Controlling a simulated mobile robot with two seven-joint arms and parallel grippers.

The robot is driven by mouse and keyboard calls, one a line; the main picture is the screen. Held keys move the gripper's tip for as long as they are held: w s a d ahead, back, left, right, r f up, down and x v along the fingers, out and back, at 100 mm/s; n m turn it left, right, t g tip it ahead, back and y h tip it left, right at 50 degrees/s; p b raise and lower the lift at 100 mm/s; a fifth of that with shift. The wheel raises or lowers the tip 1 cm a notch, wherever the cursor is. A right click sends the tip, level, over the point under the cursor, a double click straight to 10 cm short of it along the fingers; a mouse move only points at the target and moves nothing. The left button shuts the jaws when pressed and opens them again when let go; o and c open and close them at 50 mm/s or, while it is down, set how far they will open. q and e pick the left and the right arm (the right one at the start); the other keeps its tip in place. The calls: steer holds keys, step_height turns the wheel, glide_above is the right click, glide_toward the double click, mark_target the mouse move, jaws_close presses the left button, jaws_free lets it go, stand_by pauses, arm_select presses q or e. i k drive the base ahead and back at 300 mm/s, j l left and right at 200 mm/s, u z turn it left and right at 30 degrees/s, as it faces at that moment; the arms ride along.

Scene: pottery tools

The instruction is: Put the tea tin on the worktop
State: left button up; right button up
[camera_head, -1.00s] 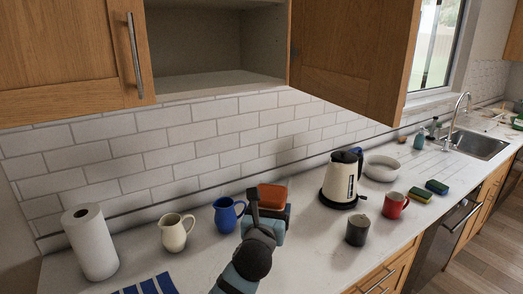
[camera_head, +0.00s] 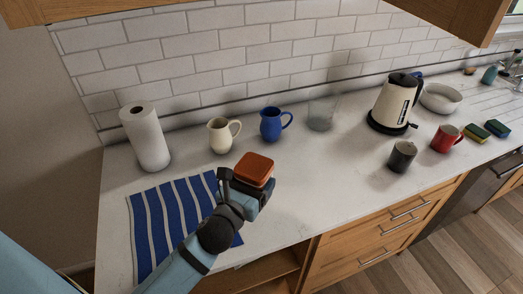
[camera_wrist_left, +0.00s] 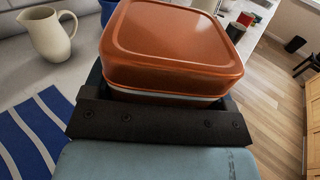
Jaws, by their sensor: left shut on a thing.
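The tea tin, a copper-orange box with rounded corners (camera_head: 255,167), is held in my left gripper (camera_head: 246,184). The gripper is shut on it, and the tin appears above the front part of the white worktop (camera_head: 310,193). I cannot tell the exact gap beneath it. In the left wrist view the tin (camera_wrist_left: 175,45) fills the upper middle, lid up, with a pale band showing below the lid. My right gripper is not in view.
A blue striped cloth (camera_head: 168,215) lies left of the tin. A paper roll (camera_head: 146,137), cream jug (camera_head: 220,136), blue jug (camera_head: 271,124) and clear glass (camera_head: 322,112) stand behind. A kettle (camera_head: 394,100), dark mug (camera_head: 402,156) and red mug (camera_head: 445,139) are to the right. Worktop between glass and front edge is bare.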

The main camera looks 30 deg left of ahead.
mark_target(289, 156)
steer(key=i+l+u, duration=0.2)
steer(key=u, duration=0.25)
steer(key=i+l+u, duration=0.15)
steer(key=l+u, duration=0.25)
steer(key=i+l+u, duration=0.15)
steer(key=l, duration=0.3)
steer(key=i+l+u, duration=0.15)
steer(key=l, duration=0.35)
steer(key=i+l, duration=0.1)
steer(key=l, duration=0.45)
steer(key=i+l, duration=0.1)
steer(key=l, duration=0.5)
